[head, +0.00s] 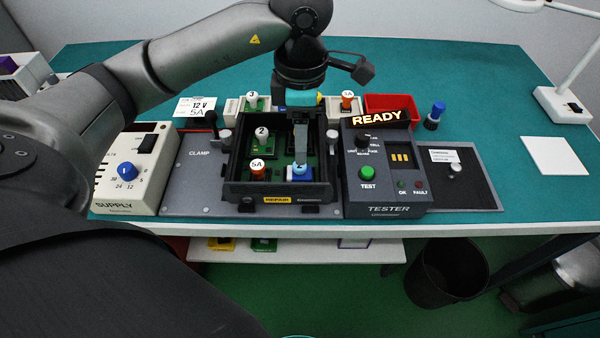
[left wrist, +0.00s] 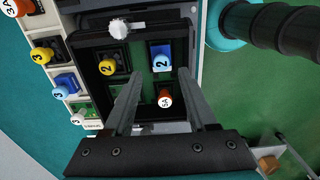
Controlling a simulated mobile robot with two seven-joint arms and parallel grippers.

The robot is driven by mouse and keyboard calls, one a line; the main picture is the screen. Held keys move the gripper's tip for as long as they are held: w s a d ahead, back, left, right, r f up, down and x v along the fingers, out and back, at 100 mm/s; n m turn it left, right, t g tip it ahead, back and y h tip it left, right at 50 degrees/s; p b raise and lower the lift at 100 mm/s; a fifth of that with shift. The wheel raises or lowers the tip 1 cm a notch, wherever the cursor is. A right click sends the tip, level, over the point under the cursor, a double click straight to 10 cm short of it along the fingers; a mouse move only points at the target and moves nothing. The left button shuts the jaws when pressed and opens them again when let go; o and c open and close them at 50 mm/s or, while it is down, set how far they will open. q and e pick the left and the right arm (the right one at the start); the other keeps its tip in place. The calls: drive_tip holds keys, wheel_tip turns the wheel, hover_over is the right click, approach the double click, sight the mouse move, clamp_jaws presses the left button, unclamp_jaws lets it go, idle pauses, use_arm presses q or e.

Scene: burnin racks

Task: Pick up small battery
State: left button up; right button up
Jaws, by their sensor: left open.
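I cannot tell for certain which thing is the small battery. An open black box (head: 277,190) holds several knob-topped modules. They include a blue module (head: 300,173), an orange-topped 5A module (head: 257,167) and a module with a white top marked 2 (head: 261,134). My left gripper (head: 301,152) points down into the right side of the box, above the blue module. In the left wrist view its fingers (left wrist: 158,80) are spread apart, with the orange 5A top (left wrist: 165,98) between them and the blue module (left wrist: 160,58) just beyond the tips. Nothing shows held.
The supply unit (head: 135,165) stands left of the box and the tester (head: 385,170), with a READY sign, stands right. A red bin (head: 390,104) and a blue-topped cylinder (head: 435,115) are behind. More modules sit behind the box.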

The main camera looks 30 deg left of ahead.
sight(300, 172)
use_arm(q)
wheel_tip(300, 172, down, 2)
drive_tip(key=shift+f, duration=0.25)
drive_tip(key=f, duration=0.3)
drive_tip(key=f+b, duration=0.1)
drive_tip(key=shift+s+f, duration=0.15)
drive_tip(key=shift+s, duration=0.1)
drive_tip(key=shift+w+f, duration=0.1)
drive_tip(key=shift+f, duration=0.25)
use_arm(e)
drive_tip(key=shift+w+f, duration=0.5)
drive_tip(key=shift+w, duration=0.4)
use_arm(q)
clamp_jaws()
use_arm(e)
drive_tip(key=shift+s, duration=0.1)
